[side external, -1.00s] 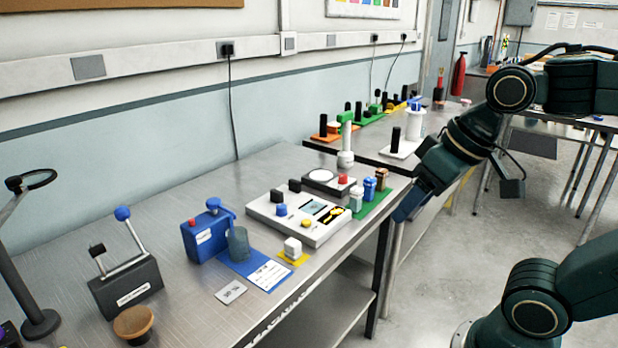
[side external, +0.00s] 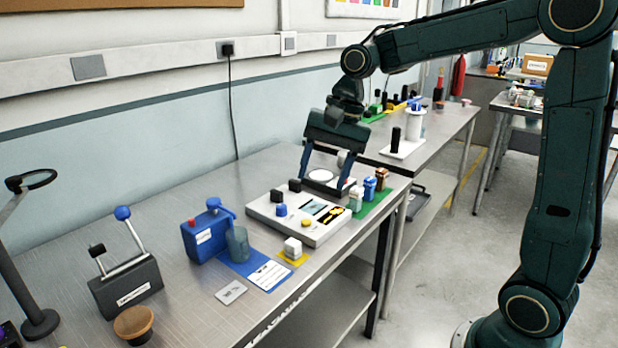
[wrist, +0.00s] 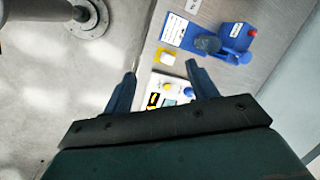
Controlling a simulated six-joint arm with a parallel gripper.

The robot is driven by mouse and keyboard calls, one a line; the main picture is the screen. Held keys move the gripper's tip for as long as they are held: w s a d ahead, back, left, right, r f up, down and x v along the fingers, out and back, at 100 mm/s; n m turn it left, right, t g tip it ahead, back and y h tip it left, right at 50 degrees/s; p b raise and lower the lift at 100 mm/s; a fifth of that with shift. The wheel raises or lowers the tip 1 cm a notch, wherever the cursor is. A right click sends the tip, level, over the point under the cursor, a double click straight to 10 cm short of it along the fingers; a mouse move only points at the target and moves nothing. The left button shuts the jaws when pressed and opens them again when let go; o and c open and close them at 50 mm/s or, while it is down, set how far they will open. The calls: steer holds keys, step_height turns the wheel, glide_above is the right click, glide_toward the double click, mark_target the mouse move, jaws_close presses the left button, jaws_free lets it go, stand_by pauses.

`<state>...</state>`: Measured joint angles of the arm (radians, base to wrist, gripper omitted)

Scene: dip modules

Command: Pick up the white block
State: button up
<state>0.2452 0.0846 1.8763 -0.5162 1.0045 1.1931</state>
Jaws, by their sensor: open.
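The white block (side external: 292,247) sits on a small yellow pad (side external: 299,260) near the front edge of the metal bench. In the wrist view the white block (wrist: 167,58) shows ahead of and between my fingers, on its yellow pad. My gripper (side external: 323,183) is open and empty, pointing down above the back of the white panel device, behind and to the right of the block in the side view. In the wrist view my gripper's fingers (wrist: 161,68) are spread apart and do not touch the block.
The white panel device (side external: 290,227) with knobs and a screen stands beside the block. A blue box (side external: 202,238) and a grey-blue cup (side external: 238,244) are to its left. Small bottles (side external: 369,189) stand on a green mat at right. The bench edge (side external: 318,275) is close in front.

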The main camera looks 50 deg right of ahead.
mark_target(293, 241)
steer(key=w+d+f+m+g+y, duration=0.1)
steer(key=w+d+f+m+g, duration=0.1)
steer(key=w+d+f+m, duration=0.4)
steer(key=w+f, duration=0.3)
steer(key=shift+f+m+y, duration=0.35)
steer(key=shift+m+y, duration=0.05)
steer(key=shift+f, duration=0.1)
steer(key=shift+x, duration=4.15)
steer(key=shift+f, duration=0.1)
steer(key=shift+x, duration=2.55)
